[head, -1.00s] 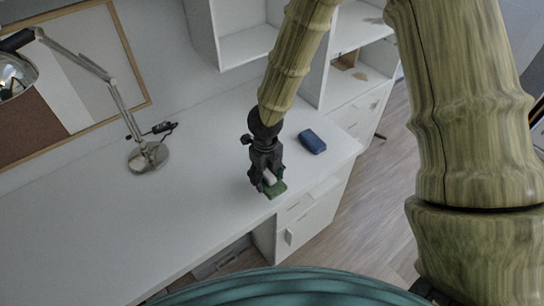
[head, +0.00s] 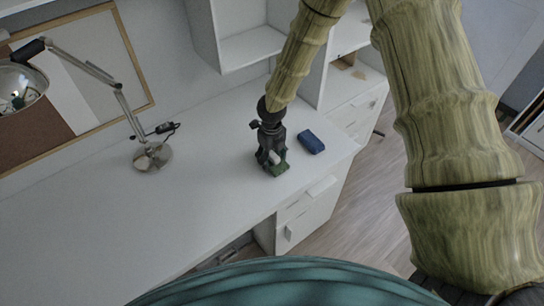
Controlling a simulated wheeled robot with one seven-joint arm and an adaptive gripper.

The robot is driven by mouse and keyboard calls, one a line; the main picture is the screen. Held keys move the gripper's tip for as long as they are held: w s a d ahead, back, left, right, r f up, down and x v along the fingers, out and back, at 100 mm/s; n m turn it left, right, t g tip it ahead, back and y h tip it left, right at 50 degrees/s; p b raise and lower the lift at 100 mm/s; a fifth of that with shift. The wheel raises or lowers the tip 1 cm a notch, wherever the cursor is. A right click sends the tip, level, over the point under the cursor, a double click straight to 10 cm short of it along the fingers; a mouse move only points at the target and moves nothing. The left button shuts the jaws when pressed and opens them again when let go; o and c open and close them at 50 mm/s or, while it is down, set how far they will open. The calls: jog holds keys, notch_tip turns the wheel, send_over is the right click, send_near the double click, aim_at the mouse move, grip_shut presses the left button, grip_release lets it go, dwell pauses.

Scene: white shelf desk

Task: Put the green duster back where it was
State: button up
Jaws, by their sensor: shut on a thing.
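The green duster (head: 279,170) is a small green block with a pale upper part. It is at the right part of the white desk, near the front edge. My gripper (head: 271,160) points down over it and is shut on its pale upper part. Whether the duster touches the desk top or hangs just above it, I cannot tell. The fingers hide part of the duster.
A blue block (head: 311,141) lies on the desk (head: 180,215) just right of my gripper. A metal desk lamp (head: 152,157) stands to the left by the wall. Shelves (head: 255,45) rise behind.

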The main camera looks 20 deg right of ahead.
aim_at(272, 153)
jog(key=shift+f, duration=0.5)
jog(key=shift+f, duration=0.2)
jog(key=o, duration=1)
jog(key=shift+r, duration=0.1)
notch_tip(272, 153, up, 12)
jog(key=shift+r+b, duration=0.15)
jog(key=shift+b, duration=0.75)
